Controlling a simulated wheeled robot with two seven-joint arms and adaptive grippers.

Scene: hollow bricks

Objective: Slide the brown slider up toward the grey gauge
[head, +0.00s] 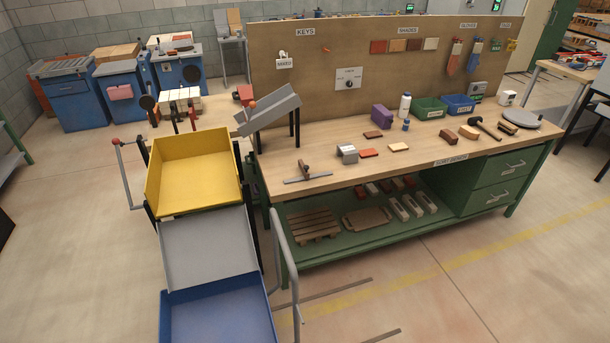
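I cannot pick out a brown slider for certain. A small brown upright piece (305,168) stands on a thin grey bar at the left front of the workbench top. No grey gauge is clear either. A grey block (347,154) sits to the right of that bar, and a pale panel with a dark round dial (348,79) is on the brown back board. A grey box (477,88) is at the board's right end. Neither of my grippers shows in the head view.
The workbench (330,180) carries several small bricks, a purple block (381,117), green (429,108) and blue (459,104) bins and a hammer (484,126). Yellow (195,170), grey (208,247) and blue (220,315) trays stand left of it. Floor at the right front is clear.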

